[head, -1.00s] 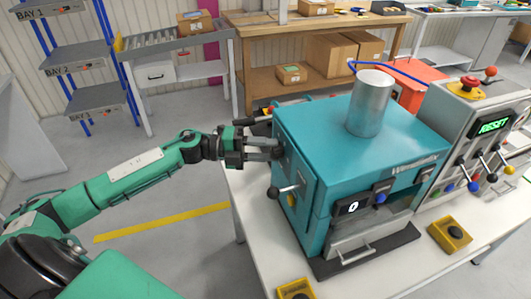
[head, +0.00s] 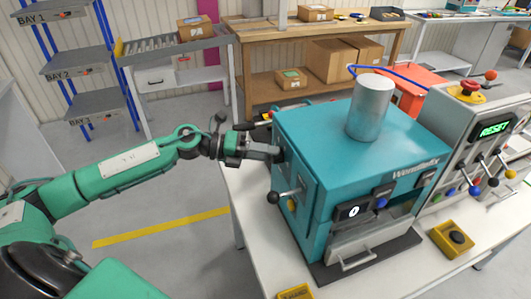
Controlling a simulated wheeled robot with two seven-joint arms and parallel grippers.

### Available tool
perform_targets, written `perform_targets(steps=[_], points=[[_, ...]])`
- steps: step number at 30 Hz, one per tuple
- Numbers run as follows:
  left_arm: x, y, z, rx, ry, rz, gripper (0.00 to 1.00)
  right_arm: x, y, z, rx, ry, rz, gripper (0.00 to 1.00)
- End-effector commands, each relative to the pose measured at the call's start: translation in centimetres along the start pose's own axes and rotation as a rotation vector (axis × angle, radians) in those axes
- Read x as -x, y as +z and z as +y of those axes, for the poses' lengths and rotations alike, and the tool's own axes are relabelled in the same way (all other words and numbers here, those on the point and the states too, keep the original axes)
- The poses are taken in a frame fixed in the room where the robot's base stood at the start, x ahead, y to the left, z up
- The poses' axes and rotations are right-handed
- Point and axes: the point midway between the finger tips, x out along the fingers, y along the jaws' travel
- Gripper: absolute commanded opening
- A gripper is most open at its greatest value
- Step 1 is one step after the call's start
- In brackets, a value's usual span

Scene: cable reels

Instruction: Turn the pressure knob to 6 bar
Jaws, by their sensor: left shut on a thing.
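My left gripper (head: 277,152) is at the upper left side of the teal machine (head: 365,160). Its jaws are shut on a small dark knob at that side face, which the fingers mostly hide. No pressure scale or pointer can be read from here. A small display (head: 353,212) on the machine's front shows what looks like 0. My right gripper is not in view.
A silver cylinder (head: 369,108) stands on top of the machine. A grey console (head: 465,140) with a RESET screen, levers and a red button stands to the right. Yellow button boxes (head: 453,238) are on the white table. The floor left of the table is clear.

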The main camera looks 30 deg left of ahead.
Motion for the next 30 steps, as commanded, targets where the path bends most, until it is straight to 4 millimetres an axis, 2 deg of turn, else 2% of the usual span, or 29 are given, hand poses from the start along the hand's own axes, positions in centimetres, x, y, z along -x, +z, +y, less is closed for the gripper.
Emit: perform_targets(steps=[8, 9, 11, 12, 23, 26, 30], points=[[0.0, -0.1, 0.1, 0.002, 0.001, 0.003, 0.14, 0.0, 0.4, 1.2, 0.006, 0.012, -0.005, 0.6], [0.0, -0.2, 0.1, 0.002, 0.001, 0.003, 0.44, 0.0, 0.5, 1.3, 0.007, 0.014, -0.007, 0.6], [0.0, -0.1, 0.1, 0.002, 0.001, 0.003, 0.56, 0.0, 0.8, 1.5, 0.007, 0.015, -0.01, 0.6], [0.0, -0.1, 0.1, 0.002, 0.0, 0.003, 0.58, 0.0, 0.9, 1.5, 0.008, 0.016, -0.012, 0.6], [0.4, -0.1, 0.2, 0.003, 0.002, 0.001, 0.58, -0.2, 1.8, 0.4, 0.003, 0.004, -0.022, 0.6], [1.2, -0.2, 0.3, 0.003, 0.003, 0.001, 0.58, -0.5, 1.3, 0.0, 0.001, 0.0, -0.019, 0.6], [3.0, -0.2, 0.4, 0.002, 0.004, 0.002, 0.58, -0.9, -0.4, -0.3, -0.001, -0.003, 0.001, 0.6]])
